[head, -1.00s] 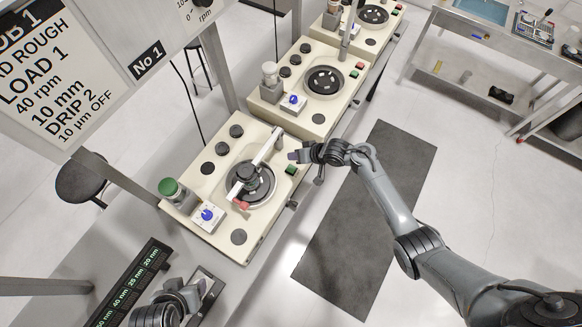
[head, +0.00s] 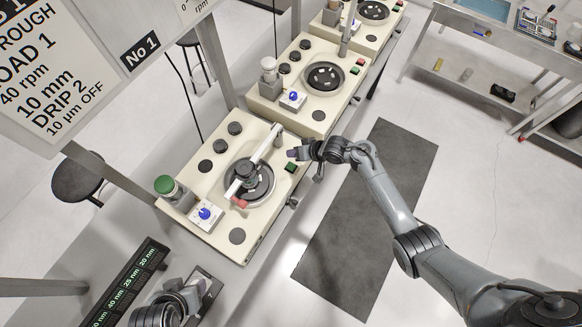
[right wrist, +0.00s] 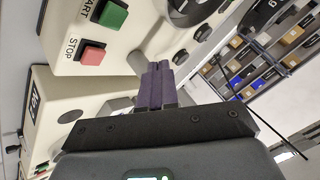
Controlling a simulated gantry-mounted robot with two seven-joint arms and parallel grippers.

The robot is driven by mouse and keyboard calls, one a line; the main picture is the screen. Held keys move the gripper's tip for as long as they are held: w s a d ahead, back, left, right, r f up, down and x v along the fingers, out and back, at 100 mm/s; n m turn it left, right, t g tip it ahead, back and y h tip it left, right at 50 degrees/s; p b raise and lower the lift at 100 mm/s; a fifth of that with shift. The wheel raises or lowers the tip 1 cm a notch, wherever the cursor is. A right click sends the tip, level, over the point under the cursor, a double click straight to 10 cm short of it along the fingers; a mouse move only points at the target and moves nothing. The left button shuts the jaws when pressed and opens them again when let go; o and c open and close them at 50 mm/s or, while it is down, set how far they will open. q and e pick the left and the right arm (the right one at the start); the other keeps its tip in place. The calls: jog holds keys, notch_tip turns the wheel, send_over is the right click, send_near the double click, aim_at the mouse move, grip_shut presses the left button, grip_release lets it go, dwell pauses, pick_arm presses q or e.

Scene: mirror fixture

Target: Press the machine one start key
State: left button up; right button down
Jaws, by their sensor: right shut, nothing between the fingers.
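Machine one (head: 222,172) is the nearest cream machine, beside the No 1 sign. Its green start key (head: 291,168) is at its right edge, just below my right gripper (head: 294,153). In the right wrist view the green START key (right wrist: 112,15) is at the top left, with the red STOP key (right wrist: 92,56) below it. My right gripper, with dark purple fingers (right wrist: 160,78), is shut and empty, to the right of both keys and apart from them. In the head view the red key is hidden around the gripper. Part of my left arm (head: 172,300) shows at the bottom left; its fingers are unclear.
A silver arm (head: 258,155) lies across the machine's round plate (head: 262,190). A green-capped bottle (head: 168,188) and a blue-knobbed box (head: 206,214) stand at its left. A second machine (head: 300,105) stands behind. A dark mat (head: 372,220) lies on the floor at right.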

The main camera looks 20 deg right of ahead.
jog(key=b, duration=0.4)
send_over(294, 167)
notch_tip(294, 167, down, 4)
jog(key=shift+w+f, duration=0.1)
jog(key=shift+f, duration=0.15)
jog(key=shift+f+b, duration=0.65)
jog(key=shift+f, duration=0.25)
pick_arm(q)
notch_tip(294, 167, down, 6)
jog(key=shift+f, duration=0.2)
pick_arm(e)
jog(key=shift+f, duration=0.2)
